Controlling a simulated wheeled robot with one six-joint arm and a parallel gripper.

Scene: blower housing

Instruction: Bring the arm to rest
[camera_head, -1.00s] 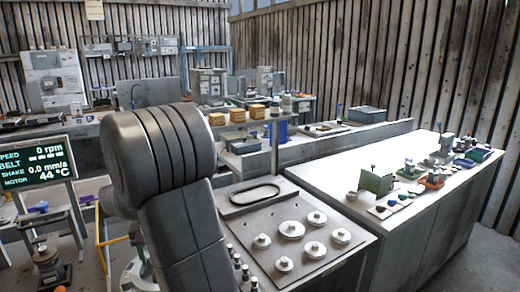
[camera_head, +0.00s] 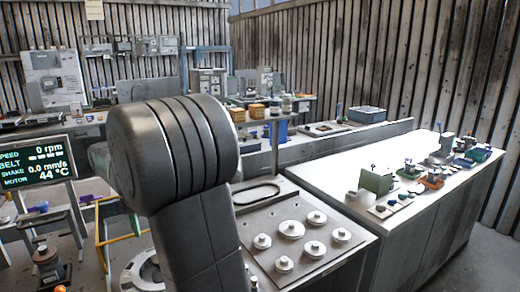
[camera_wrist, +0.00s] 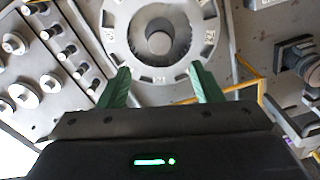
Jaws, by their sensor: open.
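My gripper (camera_wrist: 158,88) shows in the wrist view, with two green fingers spread wide apart and nothing between them. Beyond the fingertips is a round grey housing (camera_wrist: 205,45) with a ring of holes and a central hub (camera_wrist: 159,42). The gripper looks apart from it, though the exact gap is hard to tell. In the head view my arm fills the centre-left and hides my gripper. Part of the round housing (camera_head: 140,275) shows at the lower left beside my arm.
A panel (camera_head: 345,238) with several round metal knobs and a black belt loop (camera_head: 256,193) lies right of my arm. A white-topped bench (camera_head: 330,175) holds small parts. A display (camera_head: 35,162) reads 0 rpm, 0.0 mm/s and 44 °C. A yellow frame (camera_wrist: 243,88) stands near the housing.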

